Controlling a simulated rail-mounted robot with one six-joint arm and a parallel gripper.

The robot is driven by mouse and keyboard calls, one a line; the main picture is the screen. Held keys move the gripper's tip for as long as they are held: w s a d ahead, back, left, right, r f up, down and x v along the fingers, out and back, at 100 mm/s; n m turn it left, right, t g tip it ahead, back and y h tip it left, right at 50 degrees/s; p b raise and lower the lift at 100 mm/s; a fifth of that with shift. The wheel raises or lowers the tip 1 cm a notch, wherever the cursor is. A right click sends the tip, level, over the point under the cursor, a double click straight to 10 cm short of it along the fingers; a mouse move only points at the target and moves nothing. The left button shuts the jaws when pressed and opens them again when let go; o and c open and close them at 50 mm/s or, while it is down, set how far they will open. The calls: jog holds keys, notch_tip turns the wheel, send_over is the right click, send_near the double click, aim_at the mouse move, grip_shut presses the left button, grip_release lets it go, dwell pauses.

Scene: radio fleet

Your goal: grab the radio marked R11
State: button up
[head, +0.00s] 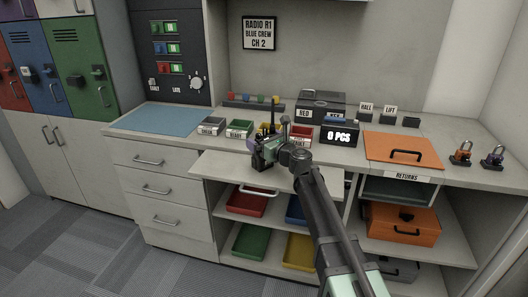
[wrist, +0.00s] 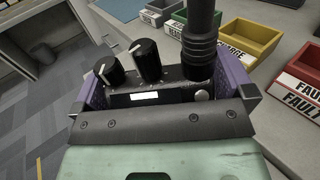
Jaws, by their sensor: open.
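A dark radio (wrist: 150,98) with two knobs, a thick antenna and a small white strip fills the middle of the wrist view. Any R11 mark is not readable. My gripper (head: 262,158) is at the front of the counter in the head view, its jaws open. In the wrist view its purple-sided fingers stand on either side of the radio. I cannot tell whether they touch it. The radio's lower body is hidden behind my gripper. In the head view the radio's dark antenna (head: 272,118) shows above the gripper, and the rest is mostly hidden.
Small labelled bins stand behind the gripper, including a green bin (head: 240,128) and a red bin (head: 300,134). A pulled-out board (head: 225,166) juts from the counter below it. A counter display reading 0 PCS (head: 339,134) and an orange lid (head: 402,148) lie to the right.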

jog(key=c, duration=1)
